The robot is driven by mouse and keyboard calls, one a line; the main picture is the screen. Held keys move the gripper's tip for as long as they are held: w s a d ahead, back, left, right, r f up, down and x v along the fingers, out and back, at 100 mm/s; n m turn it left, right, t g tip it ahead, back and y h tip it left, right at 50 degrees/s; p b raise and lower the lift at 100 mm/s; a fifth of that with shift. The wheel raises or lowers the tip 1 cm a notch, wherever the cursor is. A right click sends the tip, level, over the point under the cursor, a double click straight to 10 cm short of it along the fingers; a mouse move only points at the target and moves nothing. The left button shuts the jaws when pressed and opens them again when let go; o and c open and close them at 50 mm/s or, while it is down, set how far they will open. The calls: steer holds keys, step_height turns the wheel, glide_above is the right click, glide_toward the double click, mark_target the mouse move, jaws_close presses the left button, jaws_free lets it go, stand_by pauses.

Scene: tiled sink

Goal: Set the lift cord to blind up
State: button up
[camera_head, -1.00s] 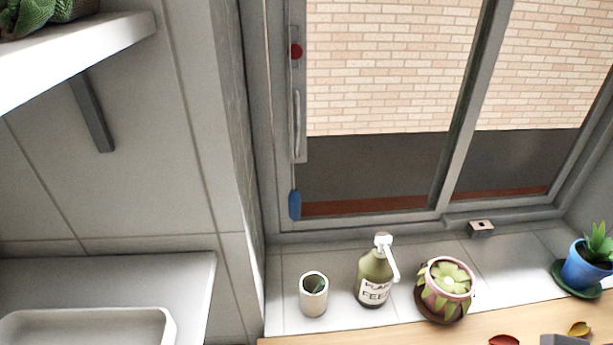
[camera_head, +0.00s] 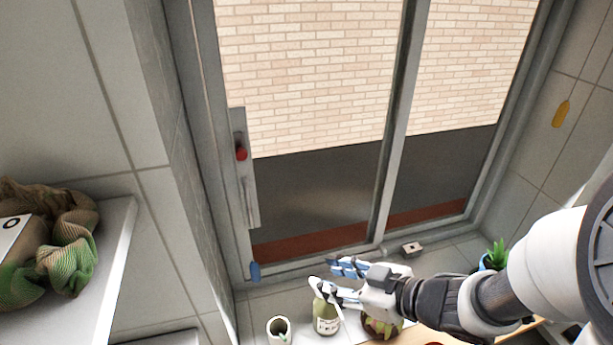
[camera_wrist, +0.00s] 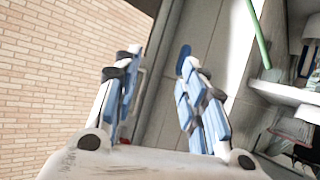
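A yellow pull (camera_head: 561,114) is on the tiled wall right of the window. I cannot tell which belongs to the lift cord, and no blind is clearly visible. My gripper (camera_head: 326,275) is open and empty, right of the blue pull and apart from it.
A red knob (camera_head: 241,153) and handle (camera_head: 250,200) sit on the window frame's left side. A bottle (camera_head: 326,318), a cup (camera_head: 278,329) and a flowerpot (camera_head: 382,327) stand below my gripper. A shelf (camera_head: 118,240) with cloth (camera_head: 65,240) is at left.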

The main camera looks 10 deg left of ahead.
mark_target(259, 273)
steer(key=shift+n+g+y, duration=0.4)
steer(key=shift+g+y, duration=0.4)
steer(key=s+x, duration=0.1)
steer(key=x, duration=0.5)
steer(key=s+a+x, duration=0.1)
steer(key=x, duration=0.5)
steer(key=s+r+x, duration=0.1)
steer(key=x, duration=0.5)
steer(key=shift+s+a+r, duration=0.1)
steer(key=shift+a, duration=0.1)
steer(key=shift+c, duration=0.4)
jaws_close()
